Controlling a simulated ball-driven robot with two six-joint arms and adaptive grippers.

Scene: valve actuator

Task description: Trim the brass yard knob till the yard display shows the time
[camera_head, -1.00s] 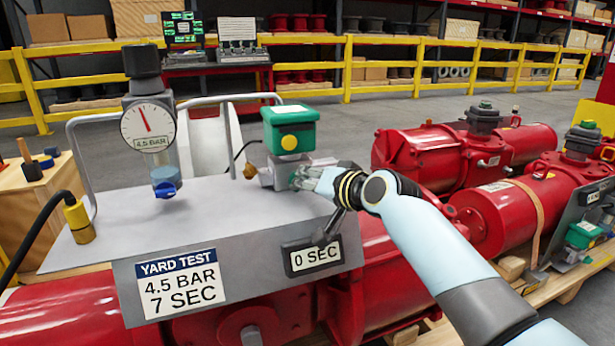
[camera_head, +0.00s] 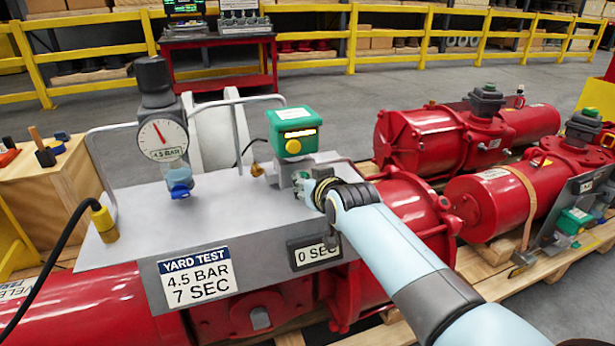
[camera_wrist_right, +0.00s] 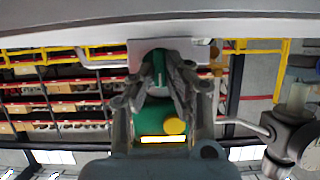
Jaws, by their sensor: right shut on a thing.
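The brass yard knob (camera_head: 257,169) is a small part at the left of the valve's grey body, under the green box (camera_head: 293,130). The green box has a yellow dot and a lit yellow bar on its front, also seen in the right wrist view (camera_wrist_right: 150,129). My right gripper (camera_head: 304,187) is at the right side of the valve body, apart from the brass knob. In the right wrist view its fingers (camera_wrist_right: 160,72) are closed on a narrow green piece. The yard display (camera_head: 308,256) reads 0 SEC, partly hidden by my arm. My left gripper is out of view.
The yard test plate (camera_head: 196,277) reads 4.5 BAR, 7 SEC. A pressure gauge (camera_head: 163,140) marked 4.5 BAR stands at the bench's left. A black cable (camera_head: 62,245) runs at the left; red actuators (camera_head: 420,140) lie on pallets at the right.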

